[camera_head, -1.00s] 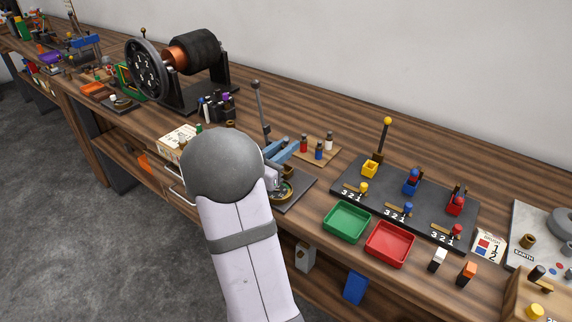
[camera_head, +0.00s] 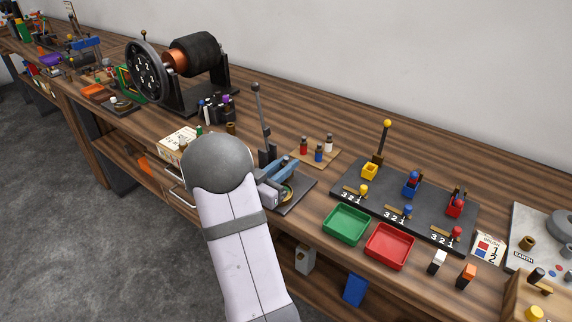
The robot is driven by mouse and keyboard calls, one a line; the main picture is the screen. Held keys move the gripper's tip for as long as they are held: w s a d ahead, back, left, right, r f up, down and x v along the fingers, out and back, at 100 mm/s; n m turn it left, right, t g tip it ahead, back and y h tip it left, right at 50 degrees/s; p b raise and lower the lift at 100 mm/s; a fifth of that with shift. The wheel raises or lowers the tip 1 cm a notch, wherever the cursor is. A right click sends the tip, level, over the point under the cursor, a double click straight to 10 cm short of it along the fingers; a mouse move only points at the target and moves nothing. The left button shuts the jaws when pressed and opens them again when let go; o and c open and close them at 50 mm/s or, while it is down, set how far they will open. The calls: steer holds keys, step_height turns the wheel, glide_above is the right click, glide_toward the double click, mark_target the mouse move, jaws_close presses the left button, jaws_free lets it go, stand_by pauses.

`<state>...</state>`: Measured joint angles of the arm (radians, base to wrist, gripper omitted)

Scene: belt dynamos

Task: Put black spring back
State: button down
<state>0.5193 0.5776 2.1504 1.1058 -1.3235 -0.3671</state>
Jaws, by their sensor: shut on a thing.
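My gripper (camera_head: 286,168) has blue jaws and shows just right of my grey, round arm joint. It is over the dark base plate (camera_head: 297,200) that carries a tall grey lever (camera_head: 262,112). The jaws are shut on a small dark thing, mostly hidden between them. I cannot tell whether it is the black spring. No other thing is clearly a black spring. My arm hides part of the plate and the bench front.
Right of the plate are a wooden block with small bottles (camera_head: 318,152), a black lever board (camera_head: 340,188), a green tray (camera_head: 346,224) and a red tray (camera_head: 390,246). A dynamo (camera_head: 190,55) stands at back left. Bare bench (camera_head: 320,118) lies behind the plate.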

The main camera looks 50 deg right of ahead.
steer(key=shift+f, duration=0.1)
steer(key=shift+f, duration=0.1)
steer(key=c, duration=1.6)
jaws_free()
steer(key=shift+c, duration=0.2)
steer(key=a, duration=0.4)
steer(key=a+b, duration=0.1)
steer(key=a, duration=0.3)
steer(key=a+b, duration=0.1)
steer(key=a, duration=0.3)
steer(key=shift+s+r, duration=0.1)
steer(key=shift+r, duration=0.3)
steer(key=shift+c, duration=0.2)
